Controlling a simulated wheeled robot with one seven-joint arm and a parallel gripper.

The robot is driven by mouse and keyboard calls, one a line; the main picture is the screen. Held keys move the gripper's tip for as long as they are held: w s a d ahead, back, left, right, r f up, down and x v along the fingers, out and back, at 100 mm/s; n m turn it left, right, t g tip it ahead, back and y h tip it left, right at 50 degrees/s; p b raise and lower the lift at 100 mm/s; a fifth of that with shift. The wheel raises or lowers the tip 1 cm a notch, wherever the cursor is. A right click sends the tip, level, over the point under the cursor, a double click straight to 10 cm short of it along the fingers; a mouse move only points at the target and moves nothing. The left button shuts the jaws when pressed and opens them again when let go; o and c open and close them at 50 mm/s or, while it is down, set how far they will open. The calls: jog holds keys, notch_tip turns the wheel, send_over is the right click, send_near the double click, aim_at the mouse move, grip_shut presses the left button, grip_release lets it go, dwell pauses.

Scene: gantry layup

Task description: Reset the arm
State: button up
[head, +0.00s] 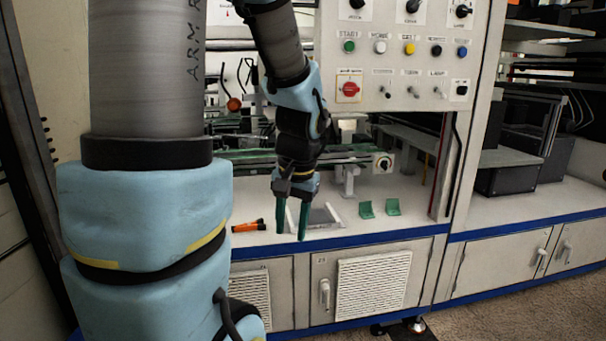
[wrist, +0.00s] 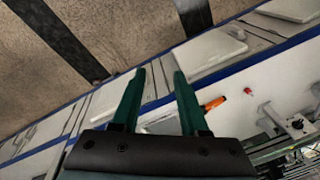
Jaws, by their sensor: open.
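My gripper (head: 291,219) hangs from my arm in the middle of the head view, fingers pointing down in front of the workbench. Its two green fingers are apart with nothing between them. In the wrist view my gripper (wrist: 157,84) also shows open and empty, with the bench edge and the floor beyond the fingertips. My large blue and grey arm links fill the left of the head view and hide part of the bench.
An orange-and-black tool (head: 248,226) and a pale tray (head: 322,217) lie on the bench (head: 405,220) near the gripper. A control panel (head: 398,55) with buttons is above. Open floor (head: 520,302) lies in front.

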jog(key=s+a+f+n+h, duration=0.1)
jog(key=s+a+f+n, duration=0.2)
jog(key=s+a, duration=0.15)
notch_tip(320, 180, up, 17)
jog(key=w+p, duration=0.1)
jog(key=p, duration=1.6)
jog(key=shift+p, duration=0.3)
jog(key=shift+d+r, duration=0.1)
